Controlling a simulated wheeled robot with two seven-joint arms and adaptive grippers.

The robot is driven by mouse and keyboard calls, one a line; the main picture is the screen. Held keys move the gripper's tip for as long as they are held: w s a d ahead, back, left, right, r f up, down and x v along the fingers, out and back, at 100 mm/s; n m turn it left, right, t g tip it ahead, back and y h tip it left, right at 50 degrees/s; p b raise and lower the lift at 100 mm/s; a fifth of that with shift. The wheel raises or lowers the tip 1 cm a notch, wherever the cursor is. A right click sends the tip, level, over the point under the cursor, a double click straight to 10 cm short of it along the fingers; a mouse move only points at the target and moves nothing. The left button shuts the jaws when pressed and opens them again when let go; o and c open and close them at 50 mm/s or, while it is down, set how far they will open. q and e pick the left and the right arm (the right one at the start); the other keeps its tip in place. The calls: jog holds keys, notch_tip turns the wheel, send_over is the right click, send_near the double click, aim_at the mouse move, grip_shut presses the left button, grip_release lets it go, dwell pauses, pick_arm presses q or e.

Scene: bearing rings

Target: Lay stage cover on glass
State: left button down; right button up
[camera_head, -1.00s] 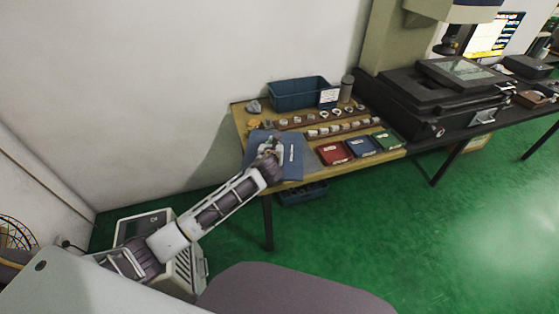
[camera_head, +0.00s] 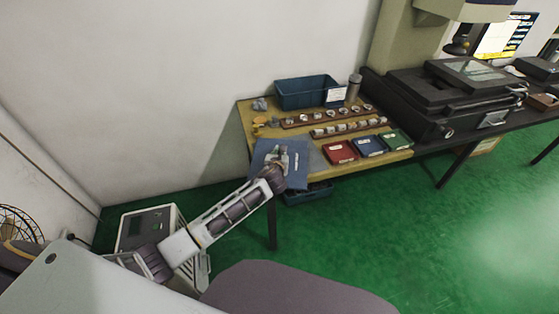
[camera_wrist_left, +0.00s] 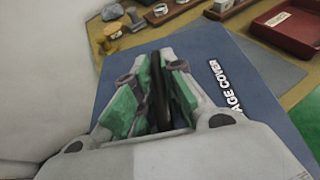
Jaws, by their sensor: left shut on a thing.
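The stage cover (camera_head: 298,167) is a flat blue panel at the left end of the wooden table. The wrist view shows its printed label and blue face (camera_wrist_left: 245,80). My left gripper (camera_head: 280,155) is over the panel; in the wrist view its green-padded fingers (camera_wrist_left: 155,85) are shut on a dark upright grip of the cover. Whether the cover touches the tabletop is hard to tell. The glass (camera_head: 468,70) is the pale pane on the black machine stage, far to the right, with nothing on it. My right gripper is not in view.
The table (camera_head: 240,118) holds a blue bin (camera_head: 300,97), rows of rings and small parts, a red tray (camera_head: 339,152), a blue tray (camera_head: 369,146) and a green tray (camera_head: 394,139) close to the cover's right. The measuring machine's column (camera_head: 392,45) rises behind the stage.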

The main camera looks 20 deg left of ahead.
pick_arm(q)
jog(key=shift+f+b, duration=0.35)
jog(key=shift+f, duration=1.25)
jog(key=c, duration=1.6)
grip_release()
jog(key=shift+f, duration=0.15)
jog(key=shift+c, duration=0.2)
jog(key=shift+o, duration=0.7)
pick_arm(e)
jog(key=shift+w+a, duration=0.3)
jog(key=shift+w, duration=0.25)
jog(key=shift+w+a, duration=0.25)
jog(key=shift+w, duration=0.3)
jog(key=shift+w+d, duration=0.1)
